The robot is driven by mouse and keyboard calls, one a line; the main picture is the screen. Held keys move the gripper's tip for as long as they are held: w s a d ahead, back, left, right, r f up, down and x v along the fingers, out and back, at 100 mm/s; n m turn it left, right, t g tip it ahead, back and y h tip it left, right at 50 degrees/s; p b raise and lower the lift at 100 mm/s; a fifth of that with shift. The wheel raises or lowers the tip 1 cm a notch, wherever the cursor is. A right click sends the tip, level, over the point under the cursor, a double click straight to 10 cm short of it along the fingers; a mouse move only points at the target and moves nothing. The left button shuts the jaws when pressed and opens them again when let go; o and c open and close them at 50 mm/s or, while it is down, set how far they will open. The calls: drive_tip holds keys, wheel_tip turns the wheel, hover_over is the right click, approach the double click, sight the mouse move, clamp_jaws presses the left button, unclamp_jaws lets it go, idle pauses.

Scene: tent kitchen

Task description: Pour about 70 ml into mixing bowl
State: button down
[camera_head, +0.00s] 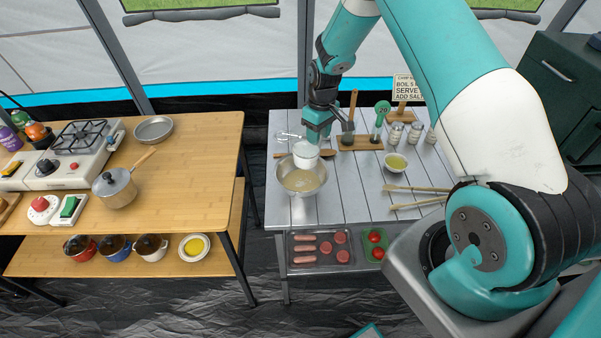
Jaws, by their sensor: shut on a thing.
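The metal mixing bowl (312,193) stands on the grey slatted table, left of its middle, with a pale yellowish content visible inside. My gripper (321,133) is shut on a white cup-like vessel (306,151) and holds it over the far part of the bowl. The vessel looks tilted toward the bowl. It hides the bowl's far rim, and I cannot see what is in it or whether anything is flowing.
A wooden utensil rack (361,143) stands just right of my gripper, with several shakers (395,132) beyond it. A small bowl of yellow liquid (395,163) and brushes (418,189) lie right. A pot (116,188) stands on the left wooden table (195,190).

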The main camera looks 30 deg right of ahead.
drive_tip(key=w+d+r+n+b, duration=0.1)
drive_tip(key=w+d+r+n, duration=0.2)
drive_tip(key=w+d, duration=0.4)
drive_tip(key=d, duration=0.3)
drive_tip(key=shift+d, duration=0.15)
drive_tip(key=shift+s+f, duration=0.1)
drive_tip(key=shift+f, duration=0.05)
